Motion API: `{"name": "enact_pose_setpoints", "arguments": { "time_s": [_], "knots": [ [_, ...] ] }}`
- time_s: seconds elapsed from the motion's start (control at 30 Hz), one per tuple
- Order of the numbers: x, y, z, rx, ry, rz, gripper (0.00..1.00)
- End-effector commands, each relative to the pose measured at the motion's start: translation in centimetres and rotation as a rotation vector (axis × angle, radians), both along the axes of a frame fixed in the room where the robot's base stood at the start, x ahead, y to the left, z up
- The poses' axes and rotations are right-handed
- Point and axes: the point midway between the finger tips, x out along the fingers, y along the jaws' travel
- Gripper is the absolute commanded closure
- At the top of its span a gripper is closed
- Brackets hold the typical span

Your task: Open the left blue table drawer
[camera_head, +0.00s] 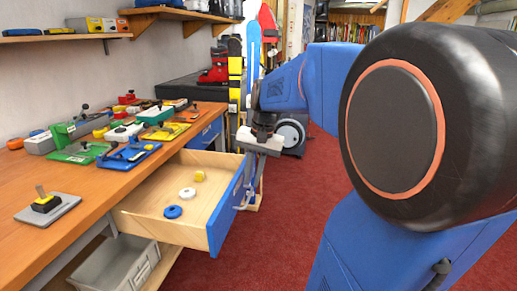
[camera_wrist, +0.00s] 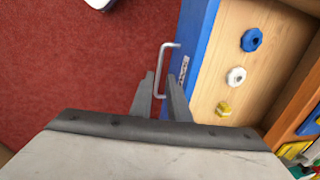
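The left blue table drawer (camera_head: 222,230) is pulled well out from under the wooden bench, with its pale wooden inside showing. A blue, a white and a yellow round piece lie in it. In the wrist view the blue drawer front (camera_wrist: 196,32) carries a thin grey bar handle (camera_wrist: 163,58). My gripper (camera_wrist: 160,80) is at the handle, its two fingers apart with the lower part of the bar between them. No firm grip shows. In the head view my gripper (camera_head: 262,146) is just above and beyond the drawer front.
The bench top (camera_head: 85,205) holds several coloured fixtures and a grey plate with a yellow-black switch (camera_head: 46,205). A second blue drawer (camera_head: 205,134) is closed farther along. A grey bin (camera_head: 118,266) stands below. Red carpet (camera_head: 290,225) lies clear beside the drawer.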

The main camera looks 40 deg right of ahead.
Motion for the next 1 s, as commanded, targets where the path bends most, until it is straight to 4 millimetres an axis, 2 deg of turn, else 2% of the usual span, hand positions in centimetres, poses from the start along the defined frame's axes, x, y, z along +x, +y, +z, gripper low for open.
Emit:
{"name": "enact_pose_setpoints", "arguments": {
  "time_s": [0.03,0.3,0.5,0.7,1.0],
  "knots": [
    [-0.1,-0.2,1.1,-0.002,-0.004,-0.002,0.85],
    [-0.8,-0.8,6.4,-0.002,-0.004,-0.002,0.85],
    [-1.3,-1.2,9.3,-0.002,-0.003,-0.002,0.85],
    [-1.5,-1.3,10.7,-0.001,-0.002,0.000,0.85],
    [-1.6,-1.3,10.8,-0.001,-0.001,0.000,0.85]
  ]
}}
